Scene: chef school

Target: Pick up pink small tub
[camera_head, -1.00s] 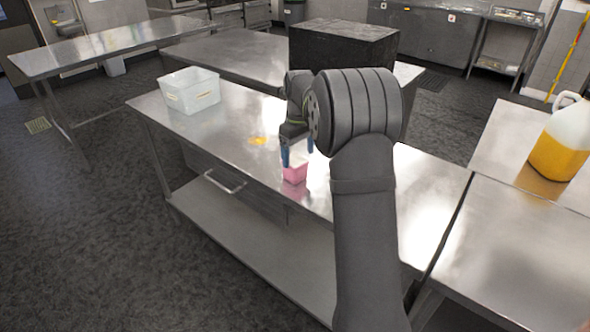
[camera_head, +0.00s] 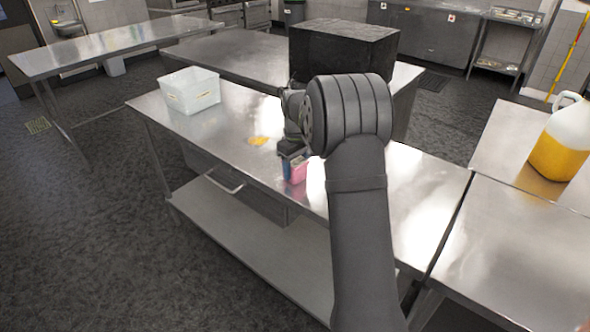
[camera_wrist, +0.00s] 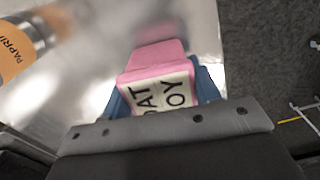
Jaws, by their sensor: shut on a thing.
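The pink small tub (camera_head: 298,174) is on the steel table near its front edge, partly hidden by my gripper. In the wrist view the tub (camera_wrist: 155,56) shows its pink side and a pale label with dark letters. My gripper (camera_head: 295,172) points down at the tub from above. Its blue fingers lie on both sides of the tub in the wrist view (camera_wrist: 162,92), and it is shut on the tub. I cannot tell whether the tub's base touches the table.
An orange container marked "PAPRI" (camera_wrist: 24,45) is near the tub. A clear bin (camera_head: 191,93) stands at the table's far left end. A jug of yellow liquid (camera_head: 563,142) is on the right table. A black box (camera_head: 343,47) stands behind my arm.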

